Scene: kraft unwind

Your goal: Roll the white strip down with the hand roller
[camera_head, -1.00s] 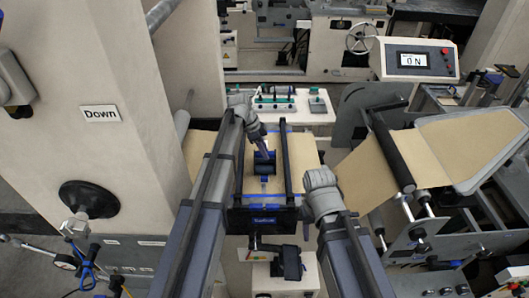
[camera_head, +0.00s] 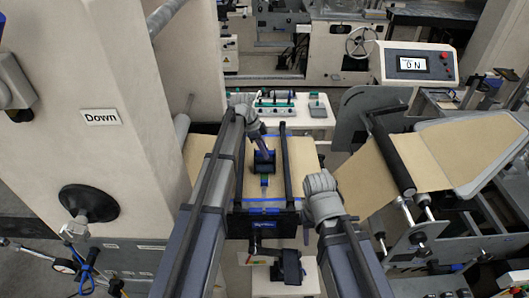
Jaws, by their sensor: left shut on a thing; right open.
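My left gripper (camera_head: 261,143) is shut on the hand roller (camera_head: 263,166), a dark body with a blue handle part. It is over the brown kraft web on the narrow table between two dark rails. I cannot tell whether the roller touches the surface. The white strip cannot be made out; the roller and gripper may cover it. A small blue and green piece (camera_head: 264,181) shows just on the near side of the roller. My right gripper (camera_head: 307,234) is open and empty, right of the table's near end, and its fingers are mostly hidden by its wrist.
A dark crossbar (camera_head: 263,224) spans the table's near end. A white control bench (camera_head: 318,114) stands behind it. The display panel (camera_head: 412,64) reads 0 N. A brown web runs over a black roller (camera_head: 388,150) at right. A "Down" sign (camera_head: 101,117) is on the left column.

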